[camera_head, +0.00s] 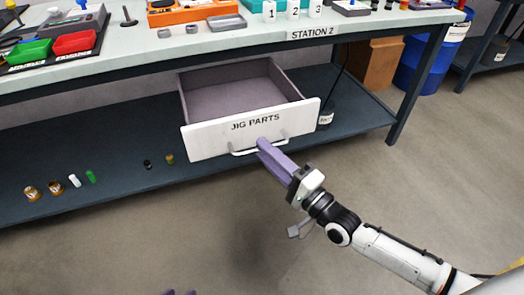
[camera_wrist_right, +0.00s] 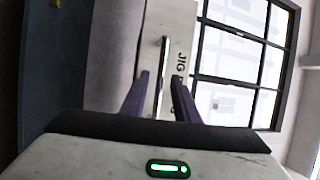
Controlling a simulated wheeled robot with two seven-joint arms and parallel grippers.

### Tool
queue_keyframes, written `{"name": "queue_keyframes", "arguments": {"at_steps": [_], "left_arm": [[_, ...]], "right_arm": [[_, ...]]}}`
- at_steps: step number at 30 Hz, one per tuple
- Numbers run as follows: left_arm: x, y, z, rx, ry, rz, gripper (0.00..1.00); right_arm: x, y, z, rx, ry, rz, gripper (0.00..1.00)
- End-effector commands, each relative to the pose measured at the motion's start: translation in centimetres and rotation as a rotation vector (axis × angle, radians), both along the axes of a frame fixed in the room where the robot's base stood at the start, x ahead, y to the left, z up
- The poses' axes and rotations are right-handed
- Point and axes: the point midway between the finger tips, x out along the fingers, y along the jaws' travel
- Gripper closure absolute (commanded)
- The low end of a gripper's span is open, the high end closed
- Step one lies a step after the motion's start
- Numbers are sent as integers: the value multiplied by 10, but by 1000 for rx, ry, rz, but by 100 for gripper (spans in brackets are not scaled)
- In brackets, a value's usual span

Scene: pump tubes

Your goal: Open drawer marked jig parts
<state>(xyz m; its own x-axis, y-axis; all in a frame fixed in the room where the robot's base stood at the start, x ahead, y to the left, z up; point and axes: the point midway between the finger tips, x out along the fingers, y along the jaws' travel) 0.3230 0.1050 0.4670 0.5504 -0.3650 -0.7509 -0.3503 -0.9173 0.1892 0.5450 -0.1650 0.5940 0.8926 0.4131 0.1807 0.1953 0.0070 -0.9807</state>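The drawer (camera_head: 254,131) marked JIG PARTS has a white front and a grey inside. It stands pulled out under the table and looks empty. Its bar handle (camera_head: 243,152) is on the front. My right gripper (camera_head: 263,146) is at the handle. In the right wrist view the handle (camera_wrist_right: 163,70) stands between the two purple fingers, which are apart, with gaps beside the bar. The drawer front (camera_wrist_right: 172,30) is behind it.
The table (camera_head: 250,45) above carries an orange tray (camera_head: 190,12), a green bin (camera_head: 28,52) and a red bin (camera_head: 75,43). The lower shelf (camera_head: 110,150) holds several small parts at left. A blue barrel (camera_head: 425,70) stands at right. The floor in front is clear.

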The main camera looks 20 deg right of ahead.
Motion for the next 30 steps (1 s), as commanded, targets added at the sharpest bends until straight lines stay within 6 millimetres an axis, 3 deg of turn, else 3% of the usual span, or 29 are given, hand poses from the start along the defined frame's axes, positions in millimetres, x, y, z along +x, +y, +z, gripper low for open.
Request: {"name": "queue_keyframes", "arguments": {"at_steps": [5,14,19,30], "left_arm": [[1,-2,0,-6,-1,-7,69],[0,-2,1,-6,0,-9,69],[0,-3,1,-6,0,-9,69],[2,-3,0,-9,-5,-8,69]], "right_arm": [[14,7,2,0,0,0,72],[16,8,3,0,1,0,72],[16,8,3,0,1,0,99],[23,-1,2,-3,0,-15,100]]}}
